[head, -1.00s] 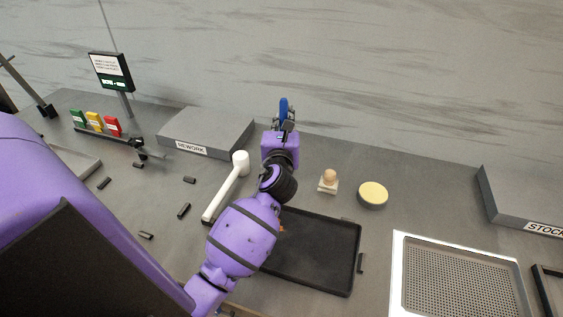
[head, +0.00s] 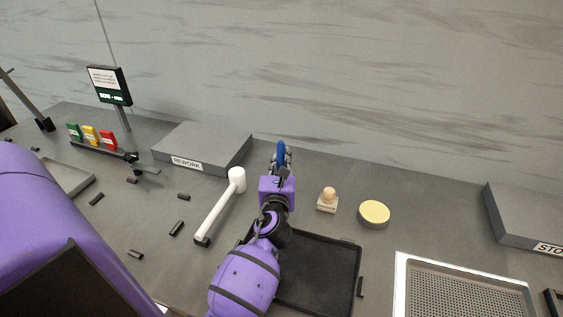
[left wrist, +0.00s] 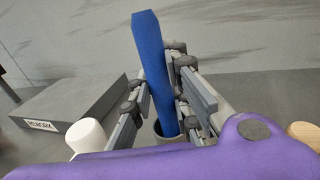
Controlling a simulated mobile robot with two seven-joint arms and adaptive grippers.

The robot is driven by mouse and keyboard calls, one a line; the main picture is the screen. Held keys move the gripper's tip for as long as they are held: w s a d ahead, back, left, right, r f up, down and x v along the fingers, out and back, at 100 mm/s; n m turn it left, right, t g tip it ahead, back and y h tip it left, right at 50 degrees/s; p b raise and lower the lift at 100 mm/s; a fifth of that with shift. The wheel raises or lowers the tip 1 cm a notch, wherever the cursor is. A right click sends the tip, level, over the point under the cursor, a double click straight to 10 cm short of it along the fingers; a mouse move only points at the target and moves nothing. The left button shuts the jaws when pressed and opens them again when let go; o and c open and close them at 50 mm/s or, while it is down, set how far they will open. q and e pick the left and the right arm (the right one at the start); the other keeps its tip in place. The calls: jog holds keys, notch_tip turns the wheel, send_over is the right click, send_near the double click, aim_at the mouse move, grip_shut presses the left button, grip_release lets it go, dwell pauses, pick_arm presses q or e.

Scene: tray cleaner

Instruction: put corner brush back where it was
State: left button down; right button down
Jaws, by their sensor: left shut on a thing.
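The corner brush shows as a blue handle (head: 281,150); in the left wrist view this handle (left wrist: 153,62) stands nearly upright, leaning a little. My left gripper (head: 281,162) is shut on it, and its fingers (left wrist: 165,95) lie on both sides of the handle in the left wrist view. A grey round cup (left wrist: 172,135) shows at the handle's lower end. The handle's lower end seems to be in or just behind the cup's rim; I cannot tell how deep. The brush's bristles are hidden. My right gripper is not in view.
A white mallet (head: 222,205) lies left of my left arm, near the grey REWORK block (head: 203,148). A wooden-knobbed stamp (head: 327,199) and a round yellow-topped tin (head: 374,213) stand to the right. A black tray (head: 335,275) lies in front, partly under my arm.

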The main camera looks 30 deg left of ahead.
pick_arm(q)
jog(key=c, duration=1.7)
grip_release()
jog(key=shift+o, duration=0.2)
